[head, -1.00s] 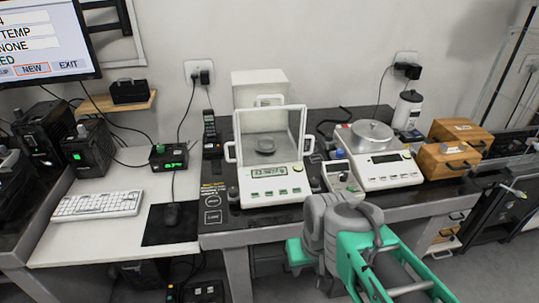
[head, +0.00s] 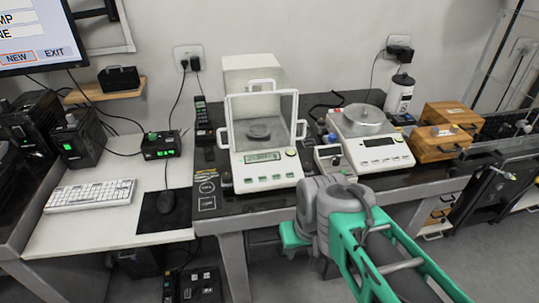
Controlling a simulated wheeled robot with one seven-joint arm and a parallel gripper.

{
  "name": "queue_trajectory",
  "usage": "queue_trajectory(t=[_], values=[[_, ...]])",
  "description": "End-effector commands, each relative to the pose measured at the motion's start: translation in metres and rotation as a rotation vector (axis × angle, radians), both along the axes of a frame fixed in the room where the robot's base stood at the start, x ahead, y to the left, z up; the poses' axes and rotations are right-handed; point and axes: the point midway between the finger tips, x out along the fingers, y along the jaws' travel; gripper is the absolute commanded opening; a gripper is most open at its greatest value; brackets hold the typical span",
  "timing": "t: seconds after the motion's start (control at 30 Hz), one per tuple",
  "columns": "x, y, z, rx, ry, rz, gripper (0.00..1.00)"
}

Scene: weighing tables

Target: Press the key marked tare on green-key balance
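A white balance with a glass draft shield (head: 229,170) stands on the dark table near the middle. I cannot read a tare mark on either. My gripper's fingers do not show.
A small white box with a knob (head: 336,165) stands between the balances. Wooden boxes (head: 436,152) and a white bottle (head: 399,95) are at the right. The glass shield rises above the first balance.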

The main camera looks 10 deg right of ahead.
Motion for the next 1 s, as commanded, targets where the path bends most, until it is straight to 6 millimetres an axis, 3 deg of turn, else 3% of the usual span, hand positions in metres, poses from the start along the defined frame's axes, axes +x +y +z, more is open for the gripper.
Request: queue_trajectory(t=[0.33,0.77,1.0], values=[[0.0000,0.0000,0.0000,0.000,0.000,0.000,0.36],[0.0000,0.0000,0.0000,0.000,0.000,0.000,0.00],[0.0000,0.0000,0.0000,0.000,0.000,0.000,0.00]])
